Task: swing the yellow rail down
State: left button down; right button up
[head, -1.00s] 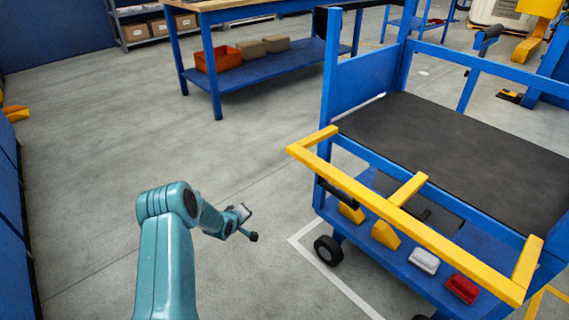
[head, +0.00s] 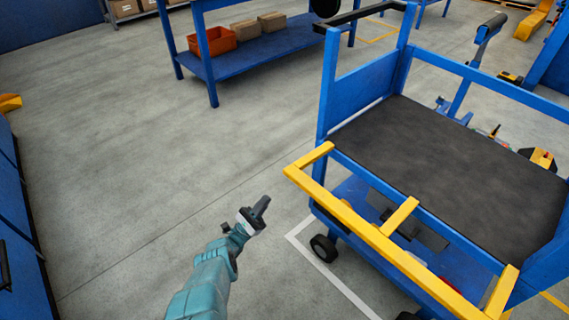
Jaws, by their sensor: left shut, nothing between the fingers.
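The yellow rail (head: 352,222) is a rectangular frame on the near side of the blue cart (head: 333,85). It sticks out from the cart toward me, roughly level, above the cart's lower shelf. My left gripper (head: 262,206) is shut and empty, over the floor to the left of the rail's left corner and apart from it. Its fingers point up and to the right in the picture. My right gripper is not in view.
The cart has a dark top deck (head: 440,150) and a black wheel (head: 323,248). A blue workbench (head: 270,67) with an orange bin (head: 216,41) and cardboard boxes stands behind. The floor (head: 120,150) left of the cart is clear.

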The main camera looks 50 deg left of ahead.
pick_arm(q)
jog(key=w+d+r+n+y+p, duration=0.2)
jog(key=w+r+p, duration=0.2)
jog(key=r, duration=0.5)
jog(key=shift+w+d+n+y, duration=0.3)
jog(key=shift+w+d+y, duration=0.05)
jog(key=shift+d+y, duration=0.05)
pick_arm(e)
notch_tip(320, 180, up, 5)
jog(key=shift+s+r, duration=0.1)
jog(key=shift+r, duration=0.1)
pick_arm(q)
jog(key=shift+w+g, duration=0.1)
jog(key=shift+g, duration=0.2)
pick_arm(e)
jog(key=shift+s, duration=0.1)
